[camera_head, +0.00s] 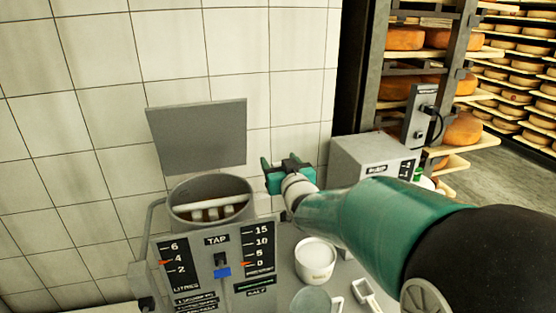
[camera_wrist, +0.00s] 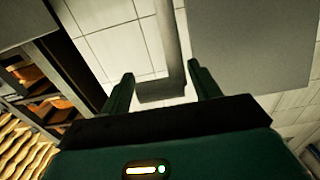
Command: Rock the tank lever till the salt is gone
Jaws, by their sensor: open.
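A round grey tank (camera_head: 180,216) stands left of centre in the head view, with white bars inside over brown contents. A bent grey rod (camera_head: 146,245) runs down its left side. My gripper (camera_head: 281,163) is right of the tank, above the counter, open and empty. In the wrist view, a grey bar with a block at its end (camera_wrist: 171,45) shows between the open fingers (camera_wrist: 162,82). I cannot tell whether it is the lever, or whether it is touched.
A grey plate (camera_head: 198,138) shows before the tiled wall. A grey box (camera_head: 372,160) stands behind my arm. Cheese shelves (camera_head: 403,68) fill the right.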

